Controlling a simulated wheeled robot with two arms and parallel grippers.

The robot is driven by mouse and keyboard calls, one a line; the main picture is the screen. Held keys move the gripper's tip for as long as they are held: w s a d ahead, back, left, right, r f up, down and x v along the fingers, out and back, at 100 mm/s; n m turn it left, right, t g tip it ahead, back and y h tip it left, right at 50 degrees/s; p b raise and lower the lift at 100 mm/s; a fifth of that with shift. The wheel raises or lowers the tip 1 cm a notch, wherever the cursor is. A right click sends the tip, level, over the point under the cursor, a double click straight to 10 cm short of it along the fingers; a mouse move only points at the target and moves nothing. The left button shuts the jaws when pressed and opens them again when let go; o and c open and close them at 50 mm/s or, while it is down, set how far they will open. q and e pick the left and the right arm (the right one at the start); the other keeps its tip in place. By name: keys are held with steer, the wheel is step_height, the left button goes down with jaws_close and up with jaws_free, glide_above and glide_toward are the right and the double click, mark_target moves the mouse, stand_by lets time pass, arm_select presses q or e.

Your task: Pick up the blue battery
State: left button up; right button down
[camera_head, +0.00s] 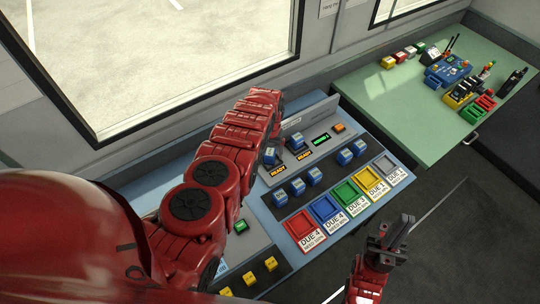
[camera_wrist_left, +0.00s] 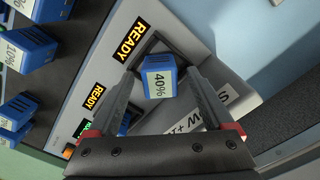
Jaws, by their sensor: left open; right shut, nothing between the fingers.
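A blue battery (camera_wrist_left: 158,82) labelled 40% sits in a slot beside a READY sign. My left gripper (camera_wrist_left: 160,92) is open, with its fingers on either side of that battery; whether they touch it is unclear. In the head view a blue battery (camera_head: 271,157) shows beside the end of my left arm, whose fingers are mostly hidden there. More blue batteries stand on the console, among them one by the second READY sign (camera_head: 297,142), two at the right (camera_head: 345,157) and a row in front (camera_head: 298,187). My right gripper (camera_head: 390,238) is shut and empty, right of the console.
Red (camera_head: 300,224), blue (camera_head: 325,209), green (camera_head: 346,194), yellow (camera_head: 367,180) and grey (camera_head: 386,165) trays line the console's front. Yellow blocks (camera_head: 249,279) sit at its lower left. A green table (camera_head: 385,112) with devices stands at the back right. The floor between is clear.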

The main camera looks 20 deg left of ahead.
stand_by(0.3)
arm_select(q)
steer(key=shift+f, duration=0.1)
jaws_close()
